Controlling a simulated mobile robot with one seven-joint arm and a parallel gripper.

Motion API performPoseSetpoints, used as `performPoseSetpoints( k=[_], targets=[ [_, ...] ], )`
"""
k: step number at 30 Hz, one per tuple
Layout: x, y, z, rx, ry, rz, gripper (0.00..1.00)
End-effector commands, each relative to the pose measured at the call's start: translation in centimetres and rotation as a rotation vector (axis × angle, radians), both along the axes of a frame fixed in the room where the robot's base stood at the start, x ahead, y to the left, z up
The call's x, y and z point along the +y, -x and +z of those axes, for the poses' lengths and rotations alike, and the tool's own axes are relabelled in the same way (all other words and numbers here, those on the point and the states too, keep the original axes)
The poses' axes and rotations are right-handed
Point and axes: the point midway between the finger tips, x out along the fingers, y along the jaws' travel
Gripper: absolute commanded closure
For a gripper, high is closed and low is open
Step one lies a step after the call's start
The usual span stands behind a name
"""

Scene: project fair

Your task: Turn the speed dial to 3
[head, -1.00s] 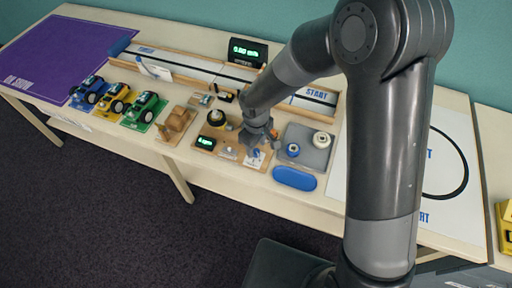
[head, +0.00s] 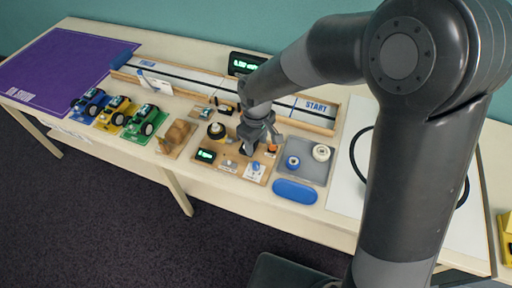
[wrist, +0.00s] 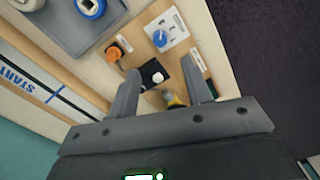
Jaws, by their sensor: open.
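A blue dial (head: 255,168) sits on a white marked plate at the front right of a wooden control board (head: 208,167). It also shows in the wrist view (wrist: 160,38), beyond my fingertips; its setting is too small to read. My gripper (head: 258,146) is above the board, behind the dial, open and empty. In the wrist view, a black square with a white knob (wrist: 157,77) lies between the fingertips (wrist: 162,82). An orange knob (wrist: 113,54) is beside them. A small green-lit display (head: 206,155) is at the board's front left.
A grey tray (head: 318,174) with a blue and a white round piece stands right of the board. A blue oblong case (head: 295,192) lies in front of it. A long track (head: 190,70) runs behind. Toy cars (head: 148,122) and a wooden block piece (head: 176,137) stand left.

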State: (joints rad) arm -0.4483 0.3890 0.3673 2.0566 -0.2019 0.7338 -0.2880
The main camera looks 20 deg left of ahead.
Motion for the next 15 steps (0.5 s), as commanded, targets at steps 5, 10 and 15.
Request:
performPoseSetpoints(
  k=[5, 10, 15],
  targets=[
    [0.05, 0.12, -0.19, 0.008, 0.002, -0.092, 0.55],
    [0.0, -0.04, -0.08, 0.009, -0.005, -0.173, 0.55],
    [-0.04, -0.1, -0.56, 0.012, -0.008, -0.2, 0.55]
  ],
)
